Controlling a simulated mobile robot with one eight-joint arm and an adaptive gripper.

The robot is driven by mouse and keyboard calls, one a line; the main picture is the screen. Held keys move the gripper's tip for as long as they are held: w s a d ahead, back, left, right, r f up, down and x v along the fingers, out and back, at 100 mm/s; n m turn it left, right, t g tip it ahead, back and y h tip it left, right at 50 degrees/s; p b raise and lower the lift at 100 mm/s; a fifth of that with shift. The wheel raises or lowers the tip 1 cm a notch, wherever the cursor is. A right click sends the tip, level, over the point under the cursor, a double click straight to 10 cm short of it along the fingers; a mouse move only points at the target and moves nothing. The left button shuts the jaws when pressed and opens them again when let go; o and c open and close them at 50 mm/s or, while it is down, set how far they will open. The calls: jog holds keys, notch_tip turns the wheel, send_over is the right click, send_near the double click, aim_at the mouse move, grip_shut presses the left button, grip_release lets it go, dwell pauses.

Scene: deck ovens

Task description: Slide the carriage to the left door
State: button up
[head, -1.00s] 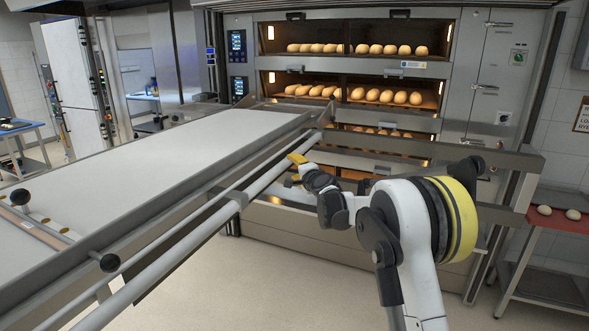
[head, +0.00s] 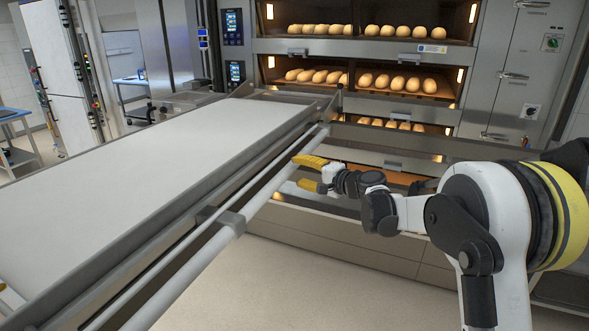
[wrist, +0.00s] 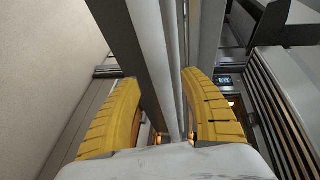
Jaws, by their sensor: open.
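The carriage (head: 130,150) is a long loader with a pale belt and grey metal sides. It fills the left of the head view, and its far end is in front of the oven, near the left doors. A round grey handrail (head: 268,190) runs along its right side. The left oven door opening (head: 305,55) shows loaves behind it. My gripper (head: 303,173) has yellow fingers and is open beside the rail's far part. In the wrist view, my gripper (wrist: 160,90) has a pale bar (wrist: 158,60) running between its spread fingers; contact cannot be told.
The deck oven (head: 350,45) stands ahead with several lit decks of loaves. A metal crossbar (head: 440,145) runs in front of it, to the right of the carriage. Pale floor (head: 270,290) is clear right of the carriage. A blue-topped table (head: 12,115) stands far left.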

aim_at(294, 169)
jog(key=shift+x, duration=2.4)
jog(key=shift+d, duration=0.15)
grip_shut()
